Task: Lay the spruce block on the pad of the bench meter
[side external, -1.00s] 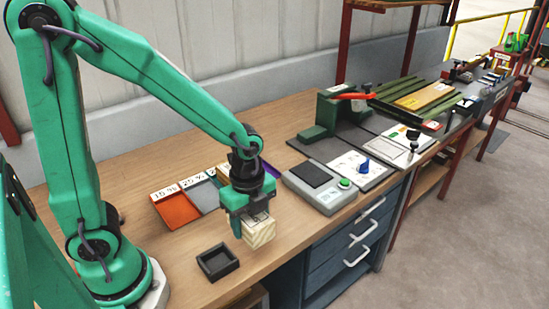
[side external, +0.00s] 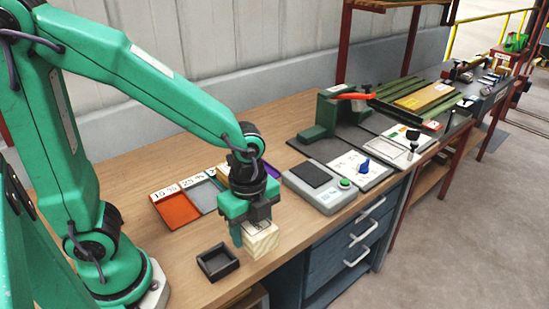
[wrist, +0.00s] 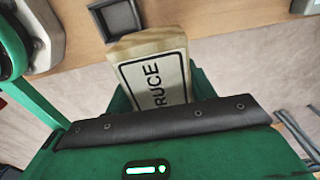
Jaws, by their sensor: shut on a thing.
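The spruce block (side external: 264,243) is pale wood with a white label, which reads "RUCE" in the part that shows in the wrist view (wrist: 155,78). My gripper (side external: 252,230) is shut on it, with the fingers pointing down and the block at their tips. The block is near the front edge of the bench; whether it touches the wood I cannot tell. The bench meter (side external: 329,198) is a grey box to the right and behind the block, with a green button. Its dark square pad (side external: 311,173) is bare.
A small black tray (side external: 217,262) sits just left of the block. Coloured labelled trays (side external: 177,210) lie behind my gripper. Right of the meter is a white panel with a blue knob (side external: 364,166). A green press with a red handle (side external: 328,112) stands behind the meter.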

